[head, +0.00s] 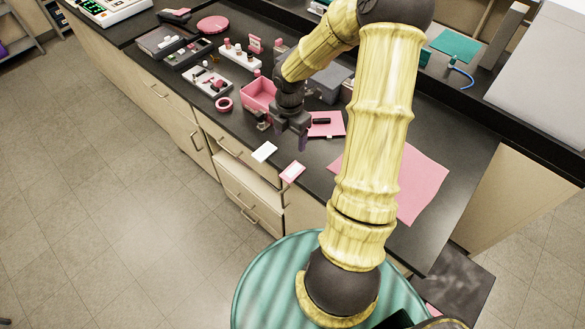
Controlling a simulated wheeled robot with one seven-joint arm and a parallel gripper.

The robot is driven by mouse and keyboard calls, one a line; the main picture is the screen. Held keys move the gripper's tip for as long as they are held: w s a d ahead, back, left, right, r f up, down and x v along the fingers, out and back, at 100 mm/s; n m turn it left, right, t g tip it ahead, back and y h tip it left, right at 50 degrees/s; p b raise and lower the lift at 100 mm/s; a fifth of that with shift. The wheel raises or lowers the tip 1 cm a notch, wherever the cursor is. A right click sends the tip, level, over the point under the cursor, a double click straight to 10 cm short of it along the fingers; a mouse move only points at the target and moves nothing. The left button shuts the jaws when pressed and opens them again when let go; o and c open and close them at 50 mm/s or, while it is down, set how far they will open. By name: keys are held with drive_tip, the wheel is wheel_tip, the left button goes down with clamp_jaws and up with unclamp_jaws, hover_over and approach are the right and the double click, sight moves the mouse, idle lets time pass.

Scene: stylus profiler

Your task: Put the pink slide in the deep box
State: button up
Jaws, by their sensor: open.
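The pink slide (292,172), a small pink-edged plate with a paler middle, lies at the front edge of the dark counter. I cannot tell whether it overhangs the edge. A pink open box with high walls (256,96), which looks like the deep box, stands farther back on the counter, left of my wrist. My gripper (283,136) is open, pointing down over the counter between the box and the slide. It is apart from the slide, and nothing shows between its fingers. My arm hides part of the counter behind.
A white slide (264,152) lies left of the pink one. A pink tray with a dark item (326,124) is right of my gripper. A pink sheet (424,180) lies right. A drawer (240,170) stands open below.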

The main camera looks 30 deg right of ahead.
drive_tip(key=p, duration=0.1)
hover_over(290, 173)
wheel_tip(290, 173, down, 12)
drive_tip(key=shift+s+f, duration=0.15)
idle(0.4)
drive_tip(key=shift+f, duration=0.1)
drive_tip(key=shift+f+p, duration=0.7)
drive_tip(key=shift+f, duration=1.8)
drive_tip(key=c, duration=1.1)
drive_tip(key=shift+c, duration=0.2)
